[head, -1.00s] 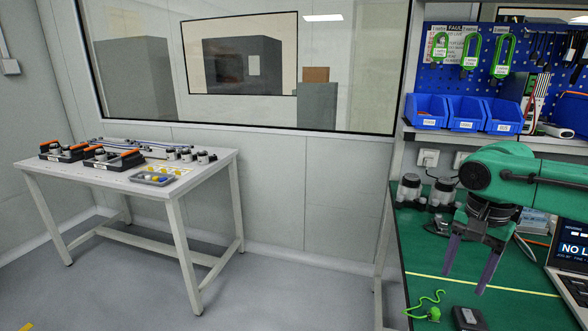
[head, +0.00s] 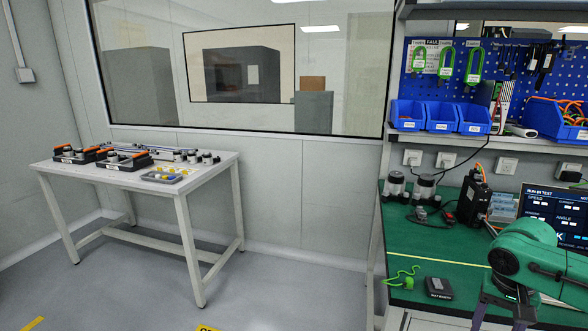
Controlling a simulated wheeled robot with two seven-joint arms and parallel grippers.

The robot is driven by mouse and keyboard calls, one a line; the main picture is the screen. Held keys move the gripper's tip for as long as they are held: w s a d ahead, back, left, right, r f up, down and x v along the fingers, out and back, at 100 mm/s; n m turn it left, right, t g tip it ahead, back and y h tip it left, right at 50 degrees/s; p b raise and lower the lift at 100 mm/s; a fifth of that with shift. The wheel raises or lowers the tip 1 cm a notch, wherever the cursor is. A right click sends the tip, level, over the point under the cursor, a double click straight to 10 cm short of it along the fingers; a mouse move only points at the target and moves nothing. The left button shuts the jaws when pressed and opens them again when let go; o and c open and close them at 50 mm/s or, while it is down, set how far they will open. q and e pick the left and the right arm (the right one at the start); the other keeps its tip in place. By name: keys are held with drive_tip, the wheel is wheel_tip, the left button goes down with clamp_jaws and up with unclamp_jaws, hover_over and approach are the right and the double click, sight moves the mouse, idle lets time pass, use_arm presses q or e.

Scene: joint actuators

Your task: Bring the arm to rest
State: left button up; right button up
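My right arm (head: 525,256), teal and dark, comes in from the right edge over the green workbench (head: 420,255). It is low in the head view. My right gripper (head: 500,316) points down at the bottom edge, its two dark fingers apart. The fingertips are cut off by the frame, and I see nothing between the visible parts of the fingers. My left arm and gripper are not in view.
Actuators (head: 423,189), a black box (head: 472,198) and a monitor (head: 555,215) stand behind the arm. A dark block (head: 439,287) and a green cord (head: 403,280) lie left of the gripper. A white table (head: 110,175) stands left, with clear floor between.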

drive_tip(key=s+a+f+n, duration=0.2)
drive_tip(key=s+f+n, duration=0.15)
drive_tip(key=f, duration=0.45)
drive_tip(key=s+a+f+n, duration=0.2)
drive_tip(key=s+f, duration=0.2)
drive_tip(key=f, duration=0.4)
drive_tip(key=s+a+n+t, duration=0.2)
drive_tip(key=a+n+t, duration=0.25)
drive_tip(key=a, duration=0.95)
wheel_tip(320, 180, down, 11)
drive_tip(key=g+p, duration=0.1)
drive_tip(key=p, duration=0.3)
use_arm(q)
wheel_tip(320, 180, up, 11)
drive_tip(key=p, duration=0.7)
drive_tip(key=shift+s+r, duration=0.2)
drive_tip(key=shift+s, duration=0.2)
use_arm(e)
drive_tip(key=s+d+f+g, duration=0.2)
drive_tip(key=s+d+f, duration=0.1)
drive_tip(key=s+f, duration=1.2)
drive_tip(key=s, duration=0.4)
drive_tip(key=shift+s+f+n, duration=0.15)
drive_tip(key=shift+f+n, duration=0.1)
drive_tip(key=shift+n, duration=0.05)
